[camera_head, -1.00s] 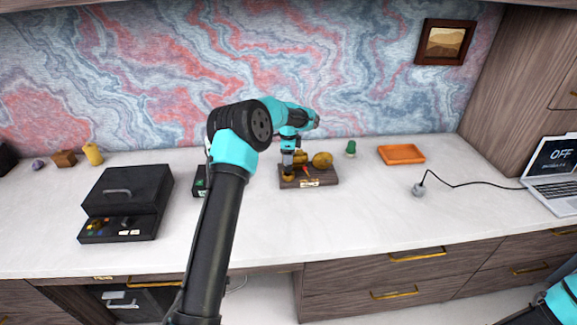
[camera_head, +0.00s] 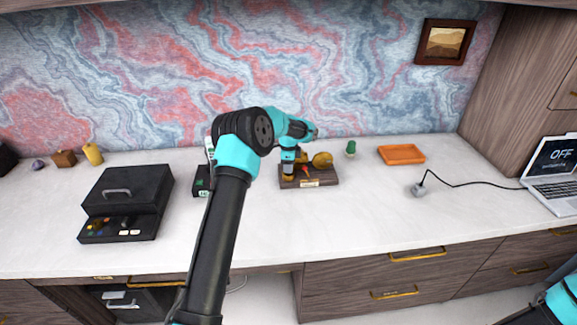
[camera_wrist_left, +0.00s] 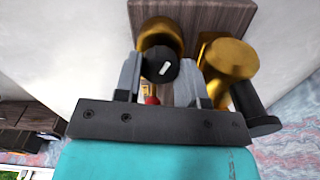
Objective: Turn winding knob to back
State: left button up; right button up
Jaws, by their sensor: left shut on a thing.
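The winding knob (camera_wrist_left: 160,66) is a round black cap with a white line, set before a gold cylinder, in the left wrist view. My left gripper (camera_wrist_left: 158,88) has its two grey fingers on either side of the knob and is shut on it. In the head view my left gripper (camera_head: 288,172) is over the left part of a small brass device on a wooden base (camera_head: 322,182), and it hides the knob there. A second gold cylinder (camera_wrist_left: 230,60) with a black end stands to the right in the wrist view. A small red part shows below the knob.
A black box with a handle (camera_head: 125,190) stands left. A small black-and-green item (camera_head: 201,181) is beside my arm. A green figure (camera_head: 350,148), an orange tray (camera_head: 401,154) and a corded grey plug (camera_head: 418,190) are to the right. The front centre desk is clear.

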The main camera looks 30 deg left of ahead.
pick_arm(q)
jog(key=shift+n, duration=0.3)
jog(key=shift+c, duration=0.4)
jog(key=shift+n, duration=2.7)
jog(key=o, duration=0.7)
jog(key=shift+c, duration=0.2)
jog(key=shift+r, duration=0.1)
notch_tip(320, 180, up, 17)
jog(key=shift+r, duration=0.2)
